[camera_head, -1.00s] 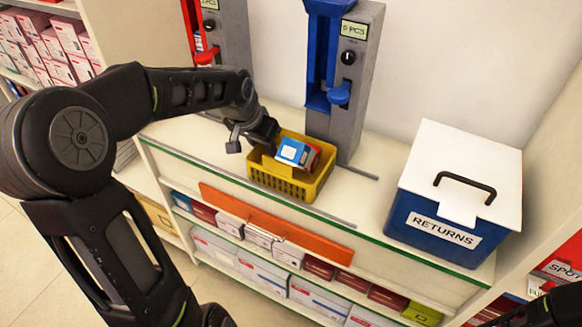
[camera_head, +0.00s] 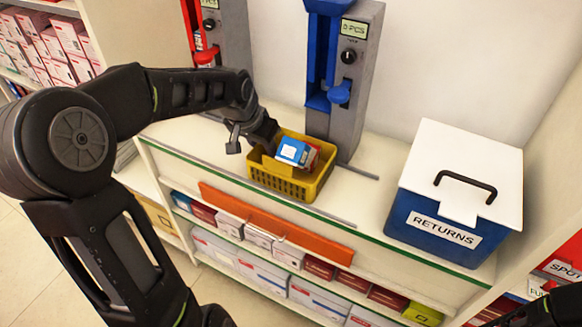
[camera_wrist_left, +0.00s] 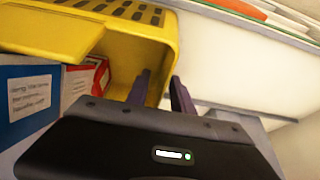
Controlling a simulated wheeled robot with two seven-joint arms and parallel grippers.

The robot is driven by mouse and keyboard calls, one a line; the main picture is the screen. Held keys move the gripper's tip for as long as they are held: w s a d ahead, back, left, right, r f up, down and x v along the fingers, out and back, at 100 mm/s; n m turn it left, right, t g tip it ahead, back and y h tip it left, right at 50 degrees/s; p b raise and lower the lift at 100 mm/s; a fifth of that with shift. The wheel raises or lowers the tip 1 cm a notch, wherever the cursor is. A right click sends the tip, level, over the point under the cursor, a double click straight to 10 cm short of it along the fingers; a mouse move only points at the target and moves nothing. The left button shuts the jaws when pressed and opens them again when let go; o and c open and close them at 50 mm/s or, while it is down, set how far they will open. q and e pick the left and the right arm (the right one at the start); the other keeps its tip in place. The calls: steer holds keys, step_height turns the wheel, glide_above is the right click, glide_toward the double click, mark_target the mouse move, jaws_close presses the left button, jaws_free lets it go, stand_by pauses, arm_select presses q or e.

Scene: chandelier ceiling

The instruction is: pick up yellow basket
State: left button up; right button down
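The yellow basket (camera_head: 290,187) stands upright on the white counter, below the blue dispenser. A blue, white and red box (camera_head: 293,152) sits tilted inside it; the box also shows in the left wrist view (camera_wrist_left: 28,100). My left gripper (camera_head: 268,140) is at the basket's back-left side. In the left wrist view, the dark fingers of my left gripper (camera_wrist_left: 163,88) straddle the wall of the yellow basket (camera_wrist_left: 60,33). Whether both fingers press on it cannot be told. Only a dark part of my right arm shows at the bottom right corner.
The blue returns box (camera_head: 430,228) with a white handled lid stands to the right on the counter. A grey dispenser with blue parts (camera_head: 350,110) rises behind the basket. Another with red parts (camera_head: 232,35) is left of it. Boxes fill the shelves below.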

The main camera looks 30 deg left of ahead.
arm_select(q)
steer(key=shift+c, duration=0.3)
jaws_close()
stand_by(1.0)
